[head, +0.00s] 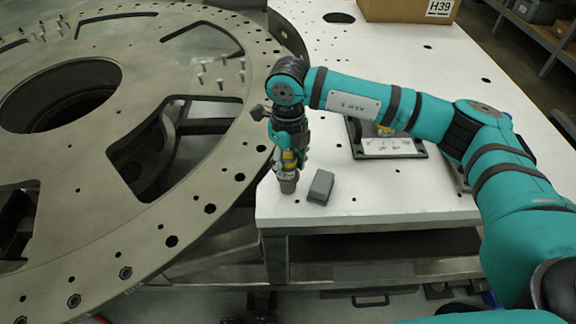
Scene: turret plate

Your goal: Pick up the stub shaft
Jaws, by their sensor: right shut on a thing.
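The stub shaft (288,186) appears as a short grey cylinder near the white table's front left corner. My right gripper (287,169) points down from above and is shut on the stub shaft. The fingers and wrist hide the shaft's upper part. The shaft looks upright, with its lower end at or just above the table top; I cannot tell whether it touches. My left gripper is not in view.
A dark grey block (321,187) lies just right of the shaft on the white table (420,203). The large turret plate (190,180) with holes and pins is on the left. A dark fixture (392,149) stands behind my right arm. A cardboard box (400,10) is at the back.

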